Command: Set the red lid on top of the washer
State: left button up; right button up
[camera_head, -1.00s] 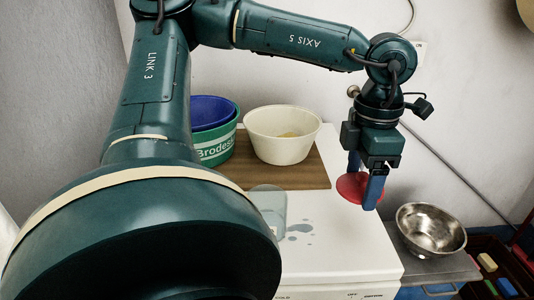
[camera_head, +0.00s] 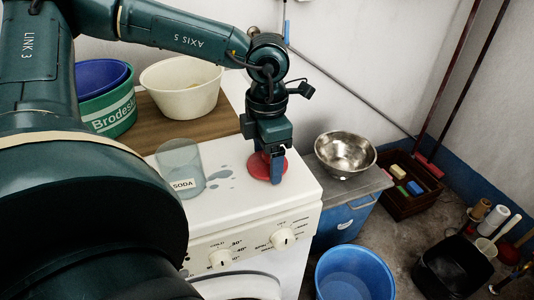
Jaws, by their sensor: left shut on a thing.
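My left gripper (camera_head: 274,170) points down over the right part of the white washer (camera_head: 238,207). It is shut on the red lid (camera_head: 260,168), a round disc whose edge shows on both sides of the fingers. The lid is low, at or just above the washer's top; I cannot tell if it touches. The gripper hides part of the lid. My right gripper is not in view.
A clear SODA container (camera_head: 180,165) stands on the washer, left of the lid, near some wet spots. A wooden board (camera_head: 205,128) bears a cream basin (camera_head: 180,88) and green tub (camera_head: 108,115). A steel bowl (camera_head: 345,152) stands to the right; a blue bucket (camera_head: 352,275) is in front.

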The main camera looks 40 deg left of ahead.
pick_arm(q)
jog(key=shift+f, duration=0.1)
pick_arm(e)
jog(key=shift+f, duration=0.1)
pick_arm(q)
jog(key=shift+f+b, duration=0.15)
jog(key=shift+b, duration=0.25)
jog(key=o, duration=0.9)
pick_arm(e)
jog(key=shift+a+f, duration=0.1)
pick_arm(q)
jog(key=shift+o, duration=0.2)
jog(key=shift+r+p, duration=0.55)
notch_tip(320, 180, up, 12)
jog(key=p, duration=0.1)
jog(key=shift+f, duration=0.25)
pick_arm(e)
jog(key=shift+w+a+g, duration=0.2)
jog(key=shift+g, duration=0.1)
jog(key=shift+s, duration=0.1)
